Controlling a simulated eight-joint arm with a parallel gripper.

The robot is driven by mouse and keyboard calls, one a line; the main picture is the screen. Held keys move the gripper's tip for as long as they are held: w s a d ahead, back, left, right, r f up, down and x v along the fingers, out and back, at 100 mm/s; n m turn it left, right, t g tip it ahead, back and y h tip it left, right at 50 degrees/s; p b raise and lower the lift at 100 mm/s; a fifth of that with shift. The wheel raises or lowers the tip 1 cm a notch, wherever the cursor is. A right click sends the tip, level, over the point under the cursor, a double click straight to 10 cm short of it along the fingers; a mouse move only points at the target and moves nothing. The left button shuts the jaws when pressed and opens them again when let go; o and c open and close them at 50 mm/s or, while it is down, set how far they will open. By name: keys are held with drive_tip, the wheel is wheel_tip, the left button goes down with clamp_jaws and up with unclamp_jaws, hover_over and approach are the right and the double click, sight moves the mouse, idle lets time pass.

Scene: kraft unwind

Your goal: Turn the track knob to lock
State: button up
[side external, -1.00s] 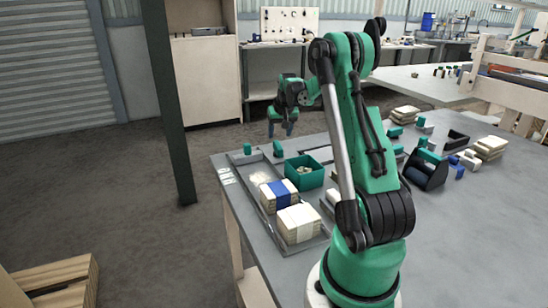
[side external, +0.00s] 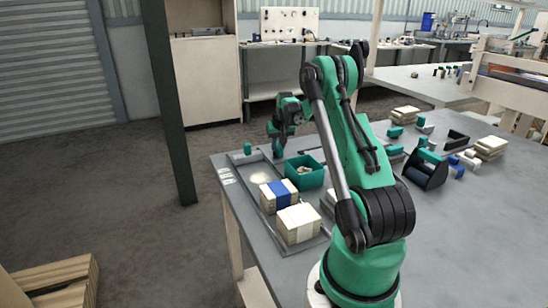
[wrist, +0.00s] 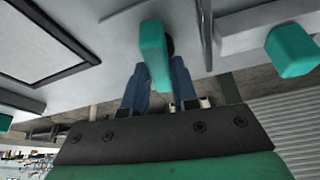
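A green knob (wrist: 153,52) stands up between the two blue fingers of my gripper (wrist: 165,75) in the wrist view. The fingers are apart, one on each side of the knob; I cannot tell whether they touch it. In the side view my gripper (side external: 281,132) is low at the table's far left edge, right over that knob (side external: 278,149). A second green knob (wrist: 291,50) is to the right in the wrist view and shows to the left in the side view (side external: 247,149). No label tells which is the track knob.
A grey tray (side external: 256,217) holds a stack with a blue band (side external: 279,194) and a stack with a white band (side external: 299,222). Several blocks and holders lie further right.

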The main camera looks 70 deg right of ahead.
sight(282, 148)
drive_tip(key=shift+n, duration=0.7)
clamp_jaws()
drive_tip(key=o, duration=0.8)
unclamp_jaws()
drive_tip(key=shift+v, duration=2.85)
drive_tip(key=shift+s, duration=0.1)
